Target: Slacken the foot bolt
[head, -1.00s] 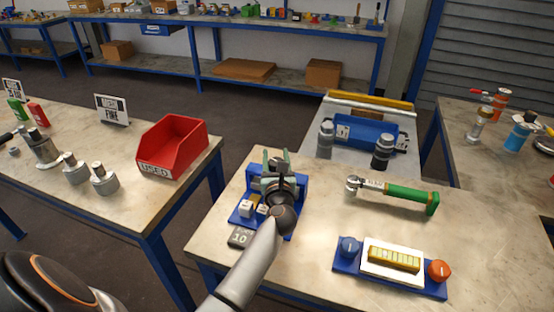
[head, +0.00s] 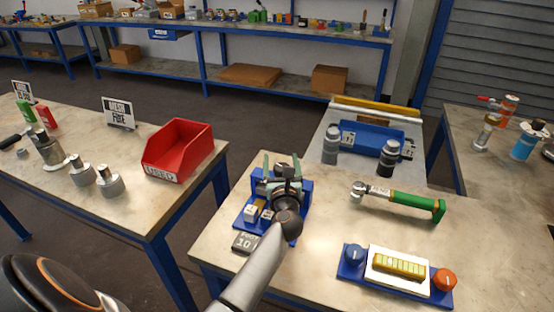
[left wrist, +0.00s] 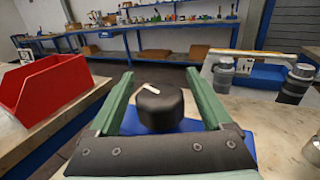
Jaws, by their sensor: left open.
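A blue fixture (head: 241,221) stands at the left end of the near bench, with a dark plate marked 10 (head: 245,242) in front of it. My left gripper (head: 282,165) is over this fixture, its green fingers pointing away from me. In the left wrist view the fingers are open, one on each side of a black round head with a white mark (left wrist: 160,108). Gaps show on both sides of it. I cannot tell for sure that this head is the foot bolt. In the head view my wrist hides much of it. My right gripper is not in view.
A green-handled wrench (head: 400,200) lies right of the fixture. A blue panel with two knobs (head: 352,271) is at the front. A red bin (head: 178,150) sits on the left bench. A blue tray (head: 372,137) and grey-black cylinders stand behind. Bench between wrench and panel is clear.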

